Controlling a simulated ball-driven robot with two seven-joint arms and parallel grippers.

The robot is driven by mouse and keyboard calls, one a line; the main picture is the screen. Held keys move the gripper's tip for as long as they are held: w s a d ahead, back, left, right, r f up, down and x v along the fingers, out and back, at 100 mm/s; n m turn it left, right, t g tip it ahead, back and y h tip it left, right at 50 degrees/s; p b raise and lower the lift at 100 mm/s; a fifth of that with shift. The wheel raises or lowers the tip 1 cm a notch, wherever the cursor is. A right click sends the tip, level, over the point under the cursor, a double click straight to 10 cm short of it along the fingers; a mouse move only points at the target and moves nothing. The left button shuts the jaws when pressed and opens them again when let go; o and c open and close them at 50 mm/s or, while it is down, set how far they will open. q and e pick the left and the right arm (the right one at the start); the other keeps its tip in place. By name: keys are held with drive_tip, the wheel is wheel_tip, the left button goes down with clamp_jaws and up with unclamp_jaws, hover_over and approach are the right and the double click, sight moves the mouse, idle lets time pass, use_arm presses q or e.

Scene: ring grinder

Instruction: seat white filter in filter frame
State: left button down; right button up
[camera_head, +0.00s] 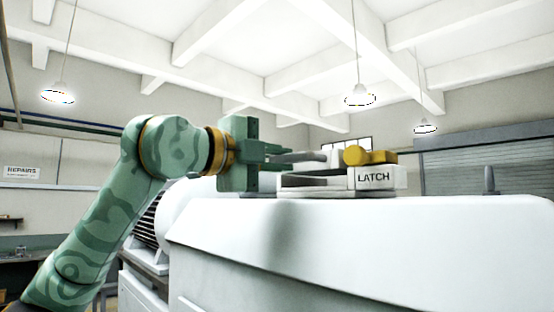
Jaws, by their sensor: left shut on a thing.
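My left gripper (322,158) reaches in from the left, level, above the top of the white machine housing. Its grey fingers are shut on a thin white piece, apparently the white filter (335,160), seen nearly edge-on. The filter frame (310,182) appears as low, flat pale plates on the housing, just below the fingers. I cannot tell whether the filter touches the frame or is above it, and the frame's opening is hidden at this low angle. My right gripper is not in view.
The white housing (370,235) fills the lower right. A grey post (489,180) stands at its far right. The housing top between block and post looks clear.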

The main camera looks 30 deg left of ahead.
use_arm(q)
drive_tip(key=shift+w, duration=0.1)
drive_tip(key=shift+x, duration=1.35)
drive_tip(key=shift+f, duration=0.15)
drive_tip(key=shift+f+b, duration=0.2)
drive_tip(key=shift+b, duration=0.2)
drive_tip(key=shift+f+b, duration=1.15)
drive_tip(key=shift+b, duration=0.1)
